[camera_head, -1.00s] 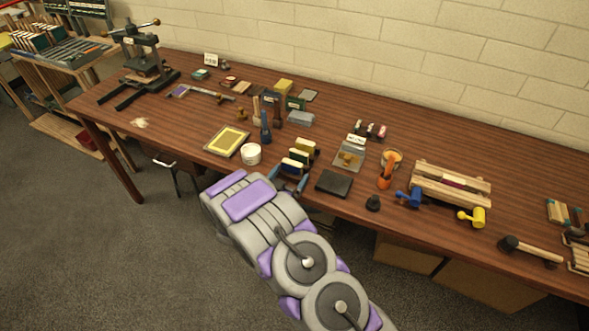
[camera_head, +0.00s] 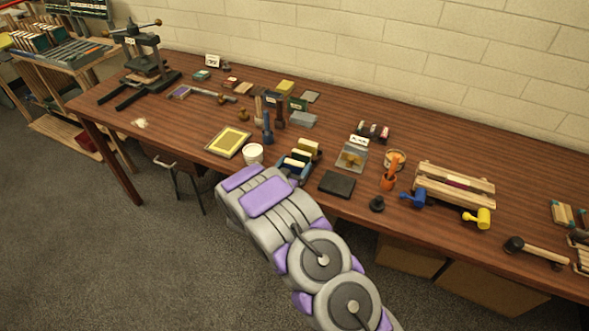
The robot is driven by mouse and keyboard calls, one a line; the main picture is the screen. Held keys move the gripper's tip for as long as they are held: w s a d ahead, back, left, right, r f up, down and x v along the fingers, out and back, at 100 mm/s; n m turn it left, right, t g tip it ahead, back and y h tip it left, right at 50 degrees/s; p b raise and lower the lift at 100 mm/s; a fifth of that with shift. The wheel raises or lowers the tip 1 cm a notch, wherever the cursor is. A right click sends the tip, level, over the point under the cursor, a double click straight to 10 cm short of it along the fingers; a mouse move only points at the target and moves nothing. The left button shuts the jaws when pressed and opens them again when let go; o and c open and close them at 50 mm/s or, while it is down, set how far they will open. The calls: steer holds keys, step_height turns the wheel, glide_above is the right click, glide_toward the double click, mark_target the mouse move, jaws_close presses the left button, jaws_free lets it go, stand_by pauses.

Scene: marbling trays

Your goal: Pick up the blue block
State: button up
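A small group of blocks with cream and yellow tops (camera_head: 301,157) stands near the front edge of the table, just past the end of my arm. Blue parts (camera_head: 303,175) show low among and beside them. I cannot tell whether these are a blue block, a holder or something else, because my arm is close in front. My grey and purple arm (camera_head: 268,196) reaches up from the bottom right and ends just short of the group in the picture. My gripper's fingers cannot be made out, so whether they are open is hidden.
A white tub (camera_head: 253,155) and a yellow framed tray (camera_head: 228,142) are left of the blocks. A black pad (camera_head: 337,185) lies to the right. Blue (camera_head: 413,199) and yellow (camera_head: 478,218) rollers lie further right. A press (camera_head: 146,62) stands at the far left.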

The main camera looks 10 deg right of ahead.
mark_target(293, 164)
steer(key=shift+a, duration=0.2)
steer(key=shift+c, duration=1.4)
steer(key=shift+d, duration=0.1)
steer(key=shift+c, duration=0.7)
steer(key=shift+d, duration=0.3)
steer(key=shift+r, duration=0.5)
steer(key=r, duration=0.1)
steer(key=r+p, duration=0.1)
steer(key=a, duration=0.1)
steer(key=shift+s+r+p, duration=0.3)
steer(key=shift+r, duration=0.1)
steer(key=s+a+p, duration=0.1)
steer(key=s+a, duration=0.1)
steer(key=s, duration=0.5)
steer(key=s+a+r+p, duration=0.1)
steer(key=s+a, duration=0.2)
steer(key=s, duration=0.4)
steer(key=shift+s, duration=0.2)
steer(key=shift+r, duration=0.1)
